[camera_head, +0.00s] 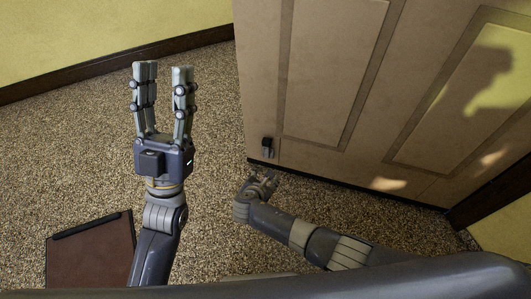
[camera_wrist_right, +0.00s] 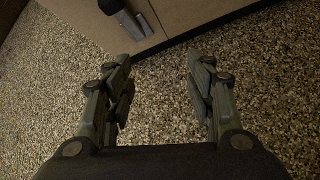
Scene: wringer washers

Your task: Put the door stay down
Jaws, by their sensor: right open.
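The door (camera_head: 330,80) is a tan panelled door standing at the upper right of the head view. The door stay (camera_head: 267,147) is a small dark fitting low on the door near its left edge. In the right wrist view the stay (camera_wrist_right: 126,20) shows at the top, against the door's lower edge. My right gripper (camera_head: 265,180) is low, just below the stay in the picture and apart from it. In the right wrist view the right gripper (camera_wrist_right: 159,62) is open with nothing between its fingers. My left gripper (camera_head: 163,68) is open and empty, to the left of the door.
A reddish-brown mat or panel (camera_head: 92,254) with a dark bar along its top edge lies at the lower left. A yellow wall with a dark baseboard (camera_head: 120,64) runs along the back left. The speckled floor (camera_head: 60,150) between is clear.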

